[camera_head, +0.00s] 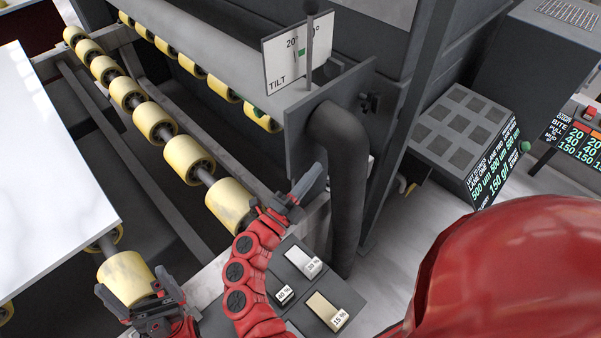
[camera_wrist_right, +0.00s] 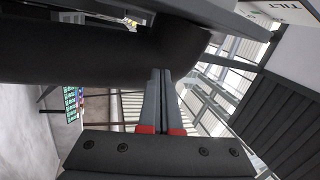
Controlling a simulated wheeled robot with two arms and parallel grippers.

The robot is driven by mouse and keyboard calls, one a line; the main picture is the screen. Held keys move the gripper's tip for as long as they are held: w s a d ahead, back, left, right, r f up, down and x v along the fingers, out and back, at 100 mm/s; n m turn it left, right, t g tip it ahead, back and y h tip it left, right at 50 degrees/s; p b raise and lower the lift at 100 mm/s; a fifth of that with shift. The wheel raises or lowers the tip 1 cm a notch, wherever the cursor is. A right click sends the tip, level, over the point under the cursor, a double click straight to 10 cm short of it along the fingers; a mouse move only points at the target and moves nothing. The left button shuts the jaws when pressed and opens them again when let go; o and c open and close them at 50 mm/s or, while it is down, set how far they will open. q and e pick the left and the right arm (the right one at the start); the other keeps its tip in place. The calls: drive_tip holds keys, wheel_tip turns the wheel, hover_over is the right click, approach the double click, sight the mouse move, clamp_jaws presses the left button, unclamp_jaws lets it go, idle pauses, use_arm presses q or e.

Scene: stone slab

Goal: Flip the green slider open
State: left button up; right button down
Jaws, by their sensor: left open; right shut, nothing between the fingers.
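The clearest green part is a small green marker (camera_head: 301,52) on the white TILT plate (camera_head: 284,70) at top centre in the head view. I cannot tell whether it is the slider. A thin grey rod stands in front of the plate. My right gripper (camera_head: 317,180) is shut and empty, below the plate and beside the thick dark pipe (camera_head: 346,190). Its closed fingers (camera_wrist_right: 160,74) also show against the pipe in the right wrist view. My left gripper (camera_head: 134,296) is open and empty at the bottom left, by the nearest yellow roller.
Several yellow rollers (camera_head: 183,156) run along the left, beside a white slab (camera_head: 45,150). A panel with a white switch (camera_head: 302,260) and a beige switch (camera_head: 322,308) lies below the pipe.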

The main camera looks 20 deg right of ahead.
drive_tip(key=shift+s+d+r+g+h, duration=0.15)
drive_tip(key=shift+s+d+r+h, duration=0.3)
drive_tip(key=shift+s+d, duration=0.2)
drive_tip(key=shift+s+d+r+g+h, duration=0.15)
drive_tip(key=shift+s+d+r+h, duration=0.25)
drive_tip(key=shift+s+d, duration=0.2)
